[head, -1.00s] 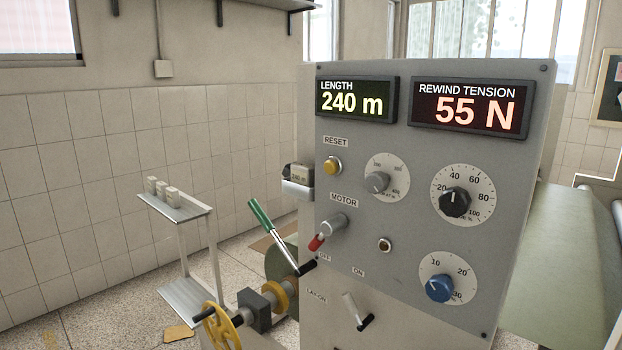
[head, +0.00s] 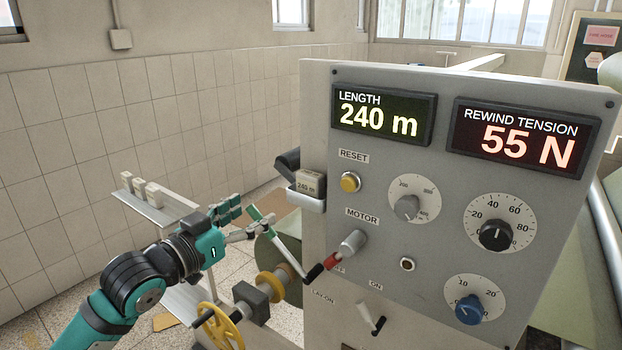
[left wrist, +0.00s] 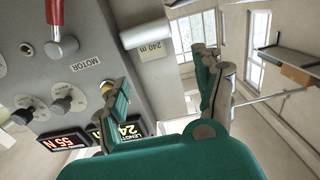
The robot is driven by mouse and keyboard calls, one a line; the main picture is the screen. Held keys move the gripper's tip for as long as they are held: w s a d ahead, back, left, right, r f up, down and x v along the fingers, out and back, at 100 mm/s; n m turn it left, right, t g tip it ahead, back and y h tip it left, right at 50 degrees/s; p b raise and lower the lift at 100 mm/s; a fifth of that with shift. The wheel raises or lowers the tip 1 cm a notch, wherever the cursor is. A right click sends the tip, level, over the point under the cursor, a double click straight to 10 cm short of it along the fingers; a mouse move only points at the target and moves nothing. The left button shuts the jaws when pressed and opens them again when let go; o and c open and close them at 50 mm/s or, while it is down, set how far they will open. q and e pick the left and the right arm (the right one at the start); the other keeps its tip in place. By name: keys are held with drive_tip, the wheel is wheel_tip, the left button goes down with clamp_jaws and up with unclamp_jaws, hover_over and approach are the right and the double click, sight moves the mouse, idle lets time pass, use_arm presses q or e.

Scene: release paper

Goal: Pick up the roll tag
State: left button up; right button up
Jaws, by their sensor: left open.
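The roll tag (head: 311,184), a small pale block marked "240 m", sits in a white holder (head: 306,200) on the left side of the grey control panel. In the left wrist view the tag (left wrist: 153,46) shows beyond the fingers, near the panel's edge. My left gripper (head: 248,217) is open and empty, left of the tag and a little lower in the head view. In the left wrist view its two fingers (left wrist: 162,82) are spread, with the tag ahead of the gap and apart from them. My right gripper is not in view.
A red-tipped motor switch (head: 335,260) juts from the panel. A shelf stand (head: 160,212) with small pale blocks is at the left. A yellow handwheel (head: 220,327) is below.

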use_arm(q)
wheel_tip(320, 180, up, 2)
drive_tip(key=d, duration=0.1)
drive_tip(key=p, duration=0.5)
approach(310, 173)
drive_tip(key=w, duration=0.1)
drive_tip(key=w+d, duration=0.1)
drive_tip(key=w, duration=0.1)
drive_tip(key=shift+w+d+f+m+h, duration=0.2)
drive_tip(key=shift+d+m+h, duration=0.1)
drive_tip(key=shift+d, duration=0.1)
drive_tip(key=shift+w+d+f, duration=0.1)
drive_tip(key=shift+w+d, duration=0.2)
drive_tip(key=shift+w, duration=0.1)
drive_tip(key=shift+w+d, duration=0.2)
drive_tip(key=p+x, duration=0.2)
drive_tip(key=x, duration=0.2)
drive_tip(key=shift+d+p, duration=0.2)
drive_tip(key=shift+p, duration=0.2)
drive_tip(key=shift+w+d, duration=0.1)
drive_tip(key=shift+w, duration=0.1)
drive_tip(key=shift+c, duration=0.4)
